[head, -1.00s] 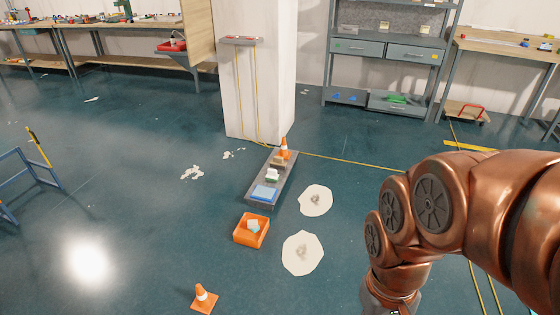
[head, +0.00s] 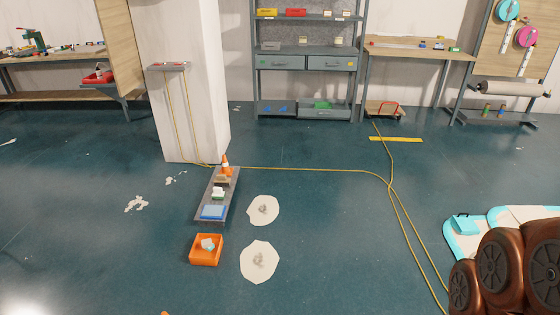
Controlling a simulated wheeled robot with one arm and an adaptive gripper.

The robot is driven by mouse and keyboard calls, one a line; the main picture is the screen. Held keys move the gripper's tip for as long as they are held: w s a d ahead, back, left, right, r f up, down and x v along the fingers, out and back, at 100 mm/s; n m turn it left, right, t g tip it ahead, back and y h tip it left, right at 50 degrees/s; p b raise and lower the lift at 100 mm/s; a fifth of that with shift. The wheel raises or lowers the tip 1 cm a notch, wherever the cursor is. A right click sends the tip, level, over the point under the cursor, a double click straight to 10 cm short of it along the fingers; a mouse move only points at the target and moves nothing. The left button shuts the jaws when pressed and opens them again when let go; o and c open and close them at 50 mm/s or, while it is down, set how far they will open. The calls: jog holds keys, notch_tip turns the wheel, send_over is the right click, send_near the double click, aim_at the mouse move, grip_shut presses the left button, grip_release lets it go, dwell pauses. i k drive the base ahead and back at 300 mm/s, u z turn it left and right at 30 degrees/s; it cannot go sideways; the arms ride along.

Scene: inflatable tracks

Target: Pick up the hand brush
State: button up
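A low grey platform (head: 205,205) stands on the floor left of centre, with several small things in a row on it. From near to far these are a blue flat thing (head: 214,212), a small white and green thing (head: 218,193), a brown thing (head: 222,181) and an orange cone (head: 226,165). The brown thing may be the hand brush, but it is too small to tell. My gripper is out of view; only copper links of my arm show at the lower right.
An orange bin (head: 206,262) holding a pale cloth-like thing sits in front of the platform. Two pale round patches (head: 263,210) lie beside them. A yellow cable (head: 388,184) crosses the floor. A white pillar (head: 185,110) stands behind. A turquoise-edged inflatable (head: 460,240) lies at right.

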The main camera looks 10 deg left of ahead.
aim_at(222, 180)
jog(key=i, duration=2.9)
jog(key=u, duration=0.75)
jog(key=i, duration=1.5)
jog(key=u, duration=1.8)
jog(key=i, duration=0.95)
jog(key=u, duration=0.8)
